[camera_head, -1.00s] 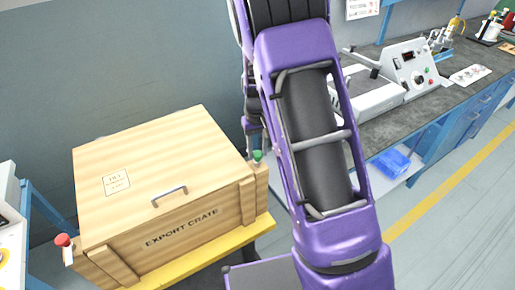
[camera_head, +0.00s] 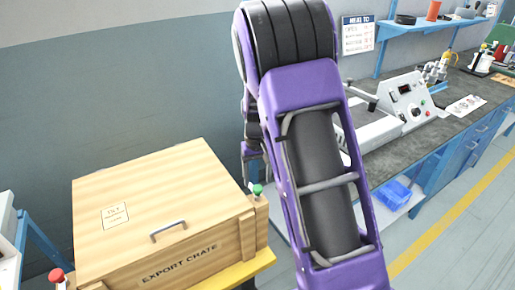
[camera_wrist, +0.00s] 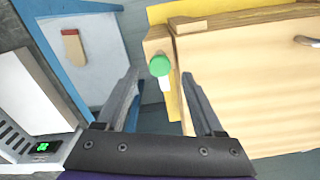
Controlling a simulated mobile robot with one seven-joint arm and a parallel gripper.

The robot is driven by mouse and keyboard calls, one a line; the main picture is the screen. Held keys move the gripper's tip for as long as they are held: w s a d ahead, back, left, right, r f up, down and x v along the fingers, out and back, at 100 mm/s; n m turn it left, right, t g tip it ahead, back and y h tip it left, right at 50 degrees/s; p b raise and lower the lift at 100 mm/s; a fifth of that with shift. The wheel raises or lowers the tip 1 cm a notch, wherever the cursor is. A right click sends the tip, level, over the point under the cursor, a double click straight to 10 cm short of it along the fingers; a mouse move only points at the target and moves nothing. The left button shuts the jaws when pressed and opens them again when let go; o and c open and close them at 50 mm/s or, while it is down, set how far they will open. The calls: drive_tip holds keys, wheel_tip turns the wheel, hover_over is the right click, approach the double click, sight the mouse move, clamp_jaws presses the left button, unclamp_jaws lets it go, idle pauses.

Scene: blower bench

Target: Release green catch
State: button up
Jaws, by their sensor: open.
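The green catch (camera_head: 257,190) is a small round green knob at the right end of the wooden export crate (camera_head: 150,200). In the wrist view the green catch (camera_wrist: 159,66) shows just beyond and between my fingertips, apart from them. My gripper (camera_wrist: 160,75) is open and empty, its two fingers spread to either side of the knob's line. In the head view my gripper (camera_head: 255,165) is mostly hidden behind my arm. A red knob (camera_head: 56,275) sits at the crate's left front corner. The crate lid is closed, with a metal handle (camera_head: 168,231).
The crate stands on a yellow-topped stand (camera_head: 235,274). A grey workbench (camera_head: 400,155) with a white machine (camera_head: 405,100) is to the right. A blue tray (camera_head: 396,195) lies on the shelf below. The wall is close behind the crate.

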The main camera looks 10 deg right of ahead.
sight(257, 187)
wheel_tip(257, 187, up, 14)
drive_tip(key=p, duration=0.1)
drive_tip(key=shift+r, duration=0.2)
drive_tip(key=shift+r, duration=0.1)
